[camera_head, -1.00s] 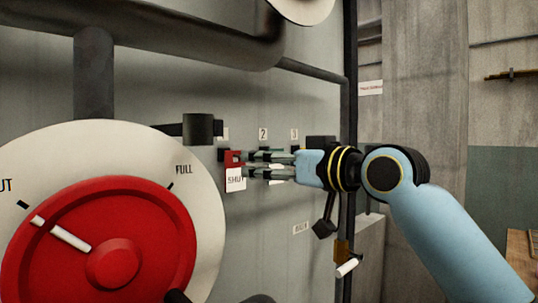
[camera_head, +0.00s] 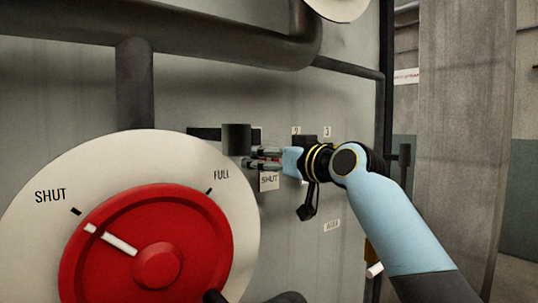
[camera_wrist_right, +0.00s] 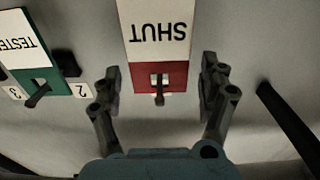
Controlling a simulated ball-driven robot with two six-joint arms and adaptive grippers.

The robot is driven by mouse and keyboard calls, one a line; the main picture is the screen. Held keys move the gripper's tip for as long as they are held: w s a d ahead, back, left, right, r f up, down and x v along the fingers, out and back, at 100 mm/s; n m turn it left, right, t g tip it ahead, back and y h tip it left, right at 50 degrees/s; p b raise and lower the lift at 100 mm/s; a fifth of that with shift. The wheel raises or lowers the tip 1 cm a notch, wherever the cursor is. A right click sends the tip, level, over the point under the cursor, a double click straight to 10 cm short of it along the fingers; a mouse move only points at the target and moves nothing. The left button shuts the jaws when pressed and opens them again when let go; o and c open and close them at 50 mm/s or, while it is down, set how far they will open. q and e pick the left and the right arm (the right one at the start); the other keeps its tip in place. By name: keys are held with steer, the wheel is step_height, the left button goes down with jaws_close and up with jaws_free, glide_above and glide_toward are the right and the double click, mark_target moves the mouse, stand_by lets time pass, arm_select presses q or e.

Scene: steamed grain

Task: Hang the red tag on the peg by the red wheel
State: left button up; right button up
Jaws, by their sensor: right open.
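The red tag (camera_head: 269,182) has a white lower part reading SHUT; its red end (camera_wrist_right: 140,76) shows in the wrist view. A dark peg (camera_wrist_right: 159,97) shows at the tag's slot, so it appears to hang there. My right gripper (camera_head: 256,158) is at the tag. In the wrist view my right gripper (camera_wrist_right: 160,85) is open, one finger on each side of the red end, with gaps visible. The red wheel (camera_head: 190,220) is at lower left in the head view. The peg by it is not clearly seen. My left gripper is not in view.
A green TESTED tag (camera_wrist_right: 62,83) hangs on a neighbouring peg between labels 3 and 2. A dark cylinder (camera_head: 237,139) stands out from the panel close to my fingers. A dark rod (camera_wrist_right: 287,118) lies to the right in the wrist view. A thick pipe (camera_head: 200,40) crosses above.

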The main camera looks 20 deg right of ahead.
steer(key=c, duration=1.3)
steer(key=shift+c, duration=0.7)
steer(key=o, duration=1.4)
steer(key=shift+c, duration=0.5)
steer(key=c, duration=1.3)
steer(key=shift+r, duration=0.25)
steer(key=shift+c, duration=0.3)
steer(key=shift+s, duration=0.1)
steer(key=shift+p+v, duration=0.8)
steer(key=shift+v, duration=0.85)
jaws_close()
